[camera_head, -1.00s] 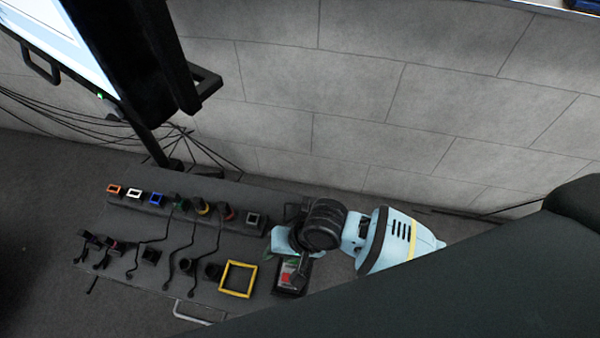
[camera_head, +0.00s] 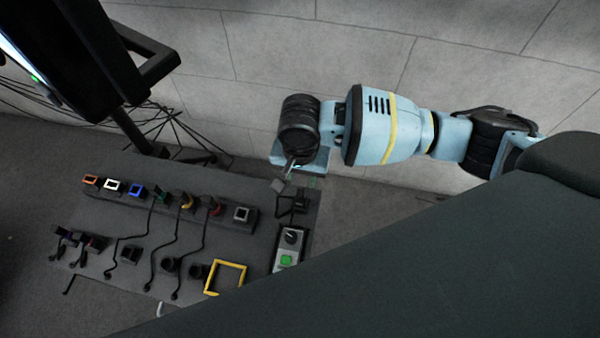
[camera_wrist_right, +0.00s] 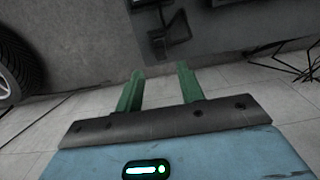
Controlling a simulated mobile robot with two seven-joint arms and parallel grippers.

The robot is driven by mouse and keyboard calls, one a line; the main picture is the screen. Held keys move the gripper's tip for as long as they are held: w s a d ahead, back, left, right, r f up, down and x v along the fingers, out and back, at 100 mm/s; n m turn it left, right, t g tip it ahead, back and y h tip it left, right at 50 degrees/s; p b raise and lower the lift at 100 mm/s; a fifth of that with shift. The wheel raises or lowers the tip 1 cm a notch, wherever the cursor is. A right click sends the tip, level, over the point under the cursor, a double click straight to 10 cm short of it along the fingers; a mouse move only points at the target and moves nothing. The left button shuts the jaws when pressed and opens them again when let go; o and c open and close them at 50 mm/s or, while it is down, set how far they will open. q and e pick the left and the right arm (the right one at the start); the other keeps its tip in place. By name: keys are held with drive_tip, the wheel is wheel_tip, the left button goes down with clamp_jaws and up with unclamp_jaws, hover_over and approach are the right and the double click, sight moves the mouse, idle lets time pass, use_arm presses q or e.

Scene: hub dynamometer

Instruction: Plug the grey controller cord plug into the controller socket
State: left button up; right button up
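My right gripper (camera_head: 298,176) hangs above the far right end of the dark board. In the right wrist view its two green fingers (camera_wrist_right: 159,80) are apart with nothing between them. A small controller box (camera_head: 288,246) with a black knob and a lit green button stands at the board's right edge. A black fitting with a thin dark cord (camera_head: 300,203) sits just beyond the box, below the gripper. A small grey piece (camera_head: 278,185) shows beside the fingers. I cannot tell whether either is the cord plug, or how it sits in the controller socket. My left gripper is out of view.
The dark board (camera_head: 135,215) carries a row of coloured sockets, a grey-framed socket (camera_head: 241,213), several black corded plugs and a yellow square frame (camera_head: 226,278). A black monitor stand (camera_head: 95,70) is at upper left.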

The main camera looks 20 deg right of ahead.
sight(301, 192)
drive_tip(key=shift+f+b, duration=0.55)
drive_tip(key=shift+f, duration=0.05)
wheel_tip(301, 192, down, 4)
drive_tip(key=b, duration=0.5)
drive_tip(key=shift+f+b, duration=0.15)
drive_tip(key=shift+b, duration=0.25)
drive_tip(key=shift+f+p, duration=0.25)
drive_tip(key=shift+p, duration=0.05)
drive_tip(key=shift+f, duration=1.4)
